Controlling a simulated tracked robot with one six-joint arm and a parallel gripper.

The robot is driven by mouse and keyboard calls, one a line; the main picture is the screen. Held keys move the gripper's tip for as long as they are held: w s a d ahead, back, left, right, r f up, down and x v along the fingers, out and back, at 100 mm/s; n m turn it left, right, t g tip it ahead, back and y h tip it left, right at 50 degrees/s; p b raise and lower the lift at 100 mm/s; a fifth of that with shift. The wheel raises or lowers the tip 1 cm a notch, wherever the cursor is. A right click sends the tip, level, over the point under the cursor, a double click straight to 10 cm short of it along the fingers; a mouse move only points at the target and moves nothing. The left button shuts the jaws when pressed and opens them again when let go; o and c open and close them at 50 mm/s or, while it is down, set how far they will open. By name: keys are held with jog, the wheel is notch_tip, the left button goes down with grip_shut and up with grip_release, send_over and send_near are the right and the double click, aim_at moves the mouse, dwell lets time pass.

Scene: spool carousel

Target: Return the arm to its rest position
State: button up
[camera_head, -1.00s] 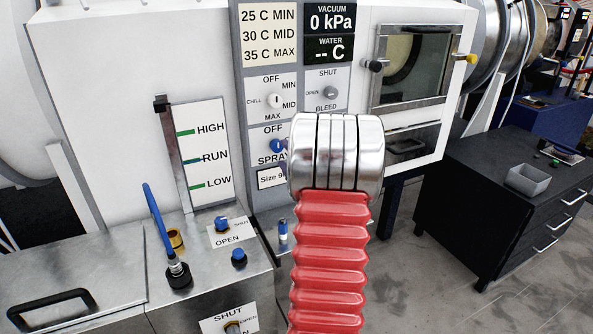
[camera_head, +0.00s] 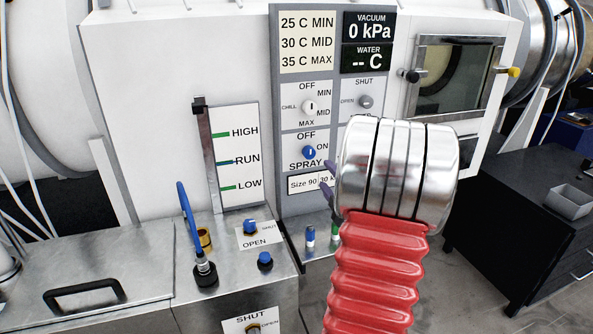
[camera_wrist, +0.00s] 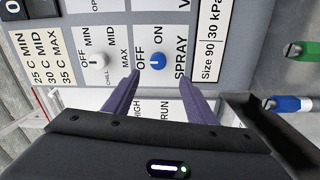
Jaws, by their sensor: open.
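My arm, a red ribbed sleeve with a silver ringed end, rises at the right of centre in the head view. My gripper (camera_head: 328,179) shows there only as purple fingertips left of the silver part, in front of the control panel (camera_head: 291,110). In the wrist view my gripper (camera_wrist: 159,82) has its two purple fingers spread apart with nothing between them. The blue spray knob (camera_wrist: 157,60) appears beyond the fingertips; it also shows in the head view (camera_head: 309,152). I cannot tell the exact gap from fingers to panel.
A steel bench with a blue lever (camera_head: 188,218), blue knobs and a black handle (camera_head: 85,294) lies at lower left. A windowed door (camera_head: 455,75) is behind my arm, right. A black cabinet (camera_head: 510,230) with a grey bin (camera_head: 569,201) stands at right. Grey floor shows between.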

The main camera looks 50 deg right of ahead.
dwell(0.3)
jog(key=s+d+f+m+g, duration=0.3)
jog(key=s+f+m+g, duration=0.3)
jog(key=f, duration=0.4)
jog(key=s+a+f+m+g+y, duration=0.2)
jog(key=a+f+m+g, duration=0.15)
jog(key=a+m, duration=0.25)
jog(key=a+r+y, duration=0.2)
jog(key=a+r, duration=0.3)
jog(key=a, duration=1.1)
jog(key=s+a+r+n+y, duration=0.1)
jog(key=a+r+y, duration=0.2)
jog(key=a, duration=1.3)
jog(key=s+a+r+y, duration=0.1)
jog(key=a+r, duration=0.5)
jog(key=a, duration=1)
jog(key=shift+a+r+n+g+y, duration=0.35)
jog(key=shift+a+r+n+y, duration=0.05)
jog(key=shift+y, duration=0.3)
